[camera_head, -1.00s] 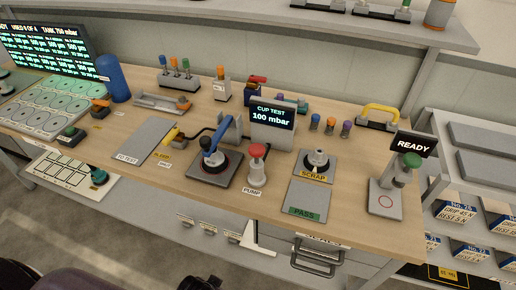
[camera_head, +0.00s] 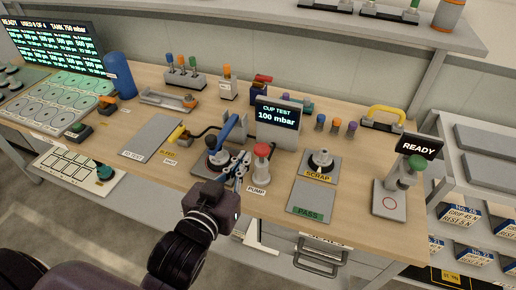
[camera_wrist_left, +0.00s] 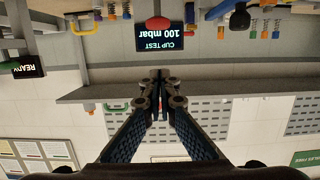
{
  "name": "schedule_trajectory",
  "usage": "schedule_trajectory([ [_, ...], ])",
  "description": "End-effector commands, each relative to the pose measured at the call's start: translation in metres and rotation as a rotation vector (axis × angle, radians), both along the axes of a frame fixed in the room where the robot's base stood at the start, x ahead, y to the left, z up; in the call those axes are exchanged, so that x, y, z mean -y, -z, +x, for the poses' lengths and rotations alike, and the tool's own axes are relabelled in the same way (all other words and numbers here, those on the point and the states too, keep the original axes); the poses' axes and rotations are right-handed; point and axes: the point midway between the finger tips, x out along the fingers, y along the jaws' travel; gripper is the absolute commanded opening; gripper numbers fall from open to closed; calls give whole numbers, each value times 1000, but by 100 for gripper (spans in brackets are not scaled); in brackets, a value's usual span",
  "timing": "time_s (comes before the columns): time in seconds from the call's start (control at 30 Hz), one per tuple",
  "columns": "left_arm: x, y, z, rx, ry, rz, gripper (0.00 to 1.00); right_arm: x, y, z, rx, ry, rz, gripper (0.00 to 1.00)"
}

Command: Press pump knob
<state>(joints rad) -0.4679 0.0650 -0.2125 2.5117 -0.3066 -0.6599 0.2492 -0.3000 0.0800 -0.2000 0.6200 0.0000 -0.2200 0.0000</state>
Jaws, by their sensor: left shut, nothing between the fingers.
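The pump (camera_head: 260,166) is a pale post with a red knob (camera_head: 262,150) on top, standing upright behind its PUMP label near the front of the bench. My left gripper (camera_head: 243,158) is shut and empty, just left of the red knob in the head view; I cannot tell if they touch. In the left wrist view, which is upside down, the shut fingers (camera_wrist_left: 160,75) point toward the red knob (camera_wrist_left: 158,23) with a visible gap in the picture. The CUP TEST display (camera_head: 277,114) behind the pump reads 100 mbar. My right gripper is not in view.
A blue-handled cup fixture (camera_head: 226,130) stands left of the pump, partly hidden by my left gripper. The SCRAP pad (camera_head: 318,176) and PASS pad (camera_head: 308,213) lie to the right. A READY stand (camera_head: 389,205) is farther right. A blue cylinder (camera_head: 118,75) stands at the back left.

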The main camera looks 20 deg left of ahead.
Motion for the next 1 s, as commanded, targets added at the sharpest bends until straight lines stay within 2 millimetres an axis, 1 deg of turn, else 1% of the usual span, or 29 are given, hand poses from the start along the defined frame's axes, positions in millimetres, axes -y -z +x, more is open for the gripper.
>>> schedule_trajectory([
  [0.27,0,1,0,-1,0,0,0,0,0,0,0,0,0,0],
  [0.37,0,2,4,-1,1,0,0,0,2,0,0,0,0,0],
  [0.47,1,4,12,1,1,0,0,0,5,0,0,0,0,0],
  [0.57,1,6,24,2,1,1,0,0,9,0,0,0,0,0],
  [0.7,2,6,52,-1,0,1,0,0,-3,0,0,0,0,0],
  [0.97,4,16,100,-4,0,0,0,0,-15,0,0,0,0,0],
  [1.0,4,25,101,-9,0,0,0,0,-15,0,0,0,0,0],
])
